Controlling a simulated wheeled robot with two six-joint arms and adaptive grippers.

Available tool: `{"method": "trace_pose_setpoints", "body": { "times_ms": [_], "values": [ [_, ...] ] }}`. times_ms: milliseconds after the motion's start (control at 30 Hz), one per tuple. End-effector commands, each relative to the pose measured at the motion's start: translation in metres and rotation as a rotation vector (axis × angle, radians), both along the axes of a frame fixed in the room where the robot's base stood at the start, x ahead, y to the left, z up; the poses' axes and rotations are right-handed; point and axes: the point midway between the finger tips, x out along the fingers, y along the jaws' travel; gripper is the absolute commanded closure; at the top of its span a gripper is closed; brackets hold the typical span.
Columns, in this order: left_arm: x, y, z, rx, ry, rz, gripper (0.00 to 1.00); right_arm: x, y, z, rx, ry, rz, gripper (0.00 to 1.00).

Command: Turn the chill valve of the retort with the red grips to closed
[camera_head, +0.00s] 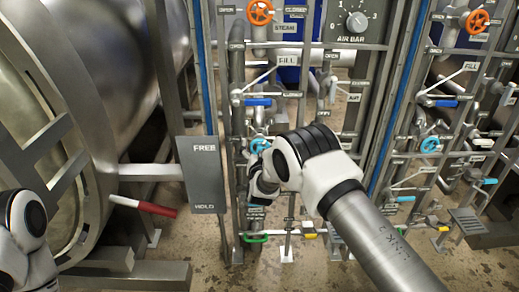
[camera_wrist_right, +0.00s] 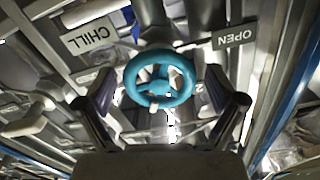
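The retort (camera_head: 130,60) at the left has a lever with a red grip (camera_head: 158,208). On the valve panel beside it, a teal handwheel (camera_head: 259,145) shows just past my right gripper (camera_head: 258,182), which is partly hidden by its own wrist. In the right wrist view the teal handwheel (camera_wrist_right: 160,80) lies ahead, between the two spread fingers of my right gripper (camera_wrist_right: 162,95). A CHILL label (camera_wrist_right: 90,36) and an OPEN label (camera_wrist_right: 235,38) appear upside down beside it. I see no clear finger contact with the rim. Of my left arm only links show.
A grey FREE/HOLD plate (camera_head: 203,174) stands close left of my right gripper. A blue lever (camera_head: 257,102) and an orange handwheel (camera_head: 260,12) sit above, a green handle (camera_head: 255,239) below. A second panel at right carries another teal handwheel (camera_head: 430,145). Pipes crowd the space.

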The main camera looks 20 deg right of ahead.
Motion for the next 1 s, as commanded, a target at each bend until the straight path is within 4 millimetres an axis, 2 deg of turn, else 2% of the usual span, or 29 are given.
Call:
{"method": "trace_pose_setpoints", "body": {
  "times_ms": [33,133,567,767,1000],
  "values": [
    [0.000,0.000,0.000,0.000,0.000,0.000,0.05,0.000,0.000,0.000,0.000,0.000,0.000,0.29],
    [0.000,0.000,0.000,0.000,0.000,0.000,0.05,0.000,0.000,0.000,0.000,0.000,0.000,0.65],
    [0.000,0.000,-0.002,0.000,0.000,0.000,0.05,0.000,0.000,0.000,0.036,-0.011,0.000,0.65],
    [0.000,0.000,-0.005,0.000,0.000,0.000,0.05,0.000,0.000,-0.001,0.129,-0.038,0.000,0.65],
    [0.000,0.000,-0.010,0.000,0.000,0.000,0.05,0.000,0.001,-0.001,0.315,-0.092,0.001,0.65]
  ]
}}
